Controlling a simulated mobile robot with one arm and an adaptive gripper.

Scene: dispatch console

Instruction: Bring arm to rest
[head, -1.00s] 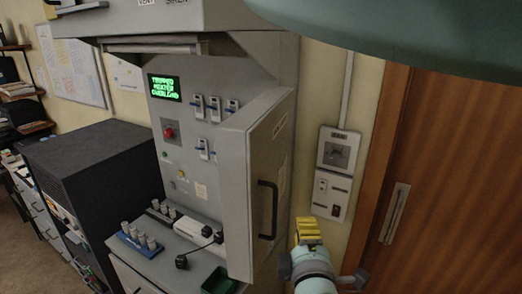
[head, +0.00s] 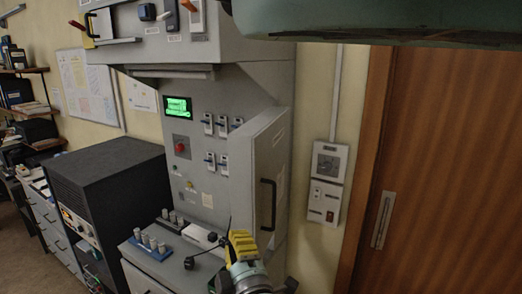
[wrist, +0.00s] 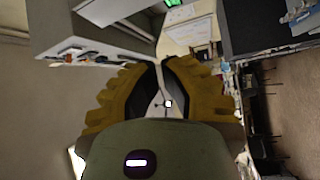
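My gripper (head: 240,240) has yellow ribbed fingers and is at the lower middle of the head view. It appears in front of the console's lower right part and the open grey cabinet door (head: 257,165). In the wrist view, my gripper (wrist: 160,66) shows its two fingers converging, with tips almost together and only a thin gap. Nothing held shows between them.
The grey console (head: 190,100) has a green-lit display (head: 178,106), a red button (head: 181,148) and several switches. A black cabinet (head: 110,165) stands left. A wall switch box (head: 328,165) and wooden door (head: 440,170) are right. Open floor (head: 45,270) shows lower left.

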